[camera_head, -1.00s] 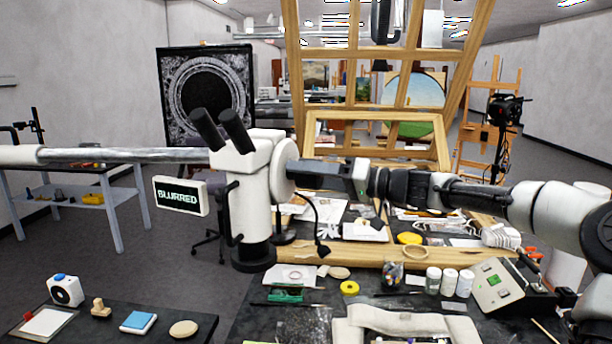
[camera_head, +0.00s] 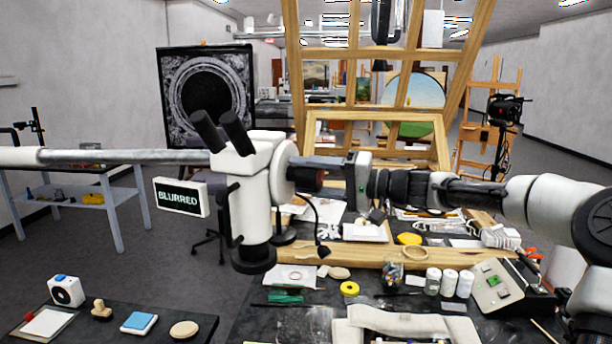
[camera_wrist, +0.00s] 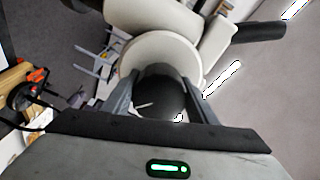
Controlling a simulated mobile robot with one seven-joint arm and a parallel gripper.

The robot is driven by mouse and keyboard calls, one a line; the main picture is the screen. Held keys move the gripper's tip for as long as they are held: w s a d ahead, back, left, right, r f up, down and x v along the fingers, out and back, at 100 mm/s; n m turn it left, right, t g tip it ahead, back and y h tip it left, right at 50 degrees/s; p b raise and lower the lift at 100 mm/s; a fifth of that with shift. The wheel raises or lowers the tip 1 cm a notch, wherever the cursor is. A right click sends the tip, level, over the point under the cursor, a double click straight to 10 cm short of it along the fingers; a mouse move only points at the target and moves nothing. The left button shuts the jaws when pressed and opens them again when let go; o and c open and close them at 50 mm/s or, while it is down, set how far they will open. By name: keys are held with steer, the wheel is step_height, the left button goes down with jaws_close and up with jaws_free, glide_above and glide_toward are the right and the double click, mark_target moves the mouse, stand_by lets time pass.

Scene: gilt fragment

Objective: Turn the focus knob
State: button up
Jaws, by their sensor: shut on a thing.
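The white microscope (camera_head: 255,190) with two black eyepieces hangs on a grey arm at centre-left of the head view. A pale round disc sits on its right side. In the wrist view, the black focus knob (camera_wrist: 160,97) with a small pale mark stands out from this white disc. My gripper (camera_head: 296,174) reaches in from the right and is shut on the knob. Its two fingers flank the knob in the wrist view (camera_wrist: 162,103). In the head view the knob is mostly hidden by the fingers. A display (camera_head: 182,196) beside the microscope reads "BLURRED".
A cluttered dark worktable lies below, with a wooden bar (camera_head: 380,255), white jars (camera_head: 450,282) and a control box (camera_head: 500,284). A smaller dark table (camera_head: 110,325) at lower left bears small items. A wooden frame (camera_head: 375,140) stands behind my arm.

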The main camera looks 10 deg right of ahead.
steer(key=shift+m, duration=0.3)
steer(key=o, duration=1.1)
steer(key=shift+c, duration=0.2)
steer(key=b+v, duration=0.2)
steer(key=v, duration=1.5)
steer(key=shift+s+d, duration=0.15)
steer(key=shift+r, duration=0.1)
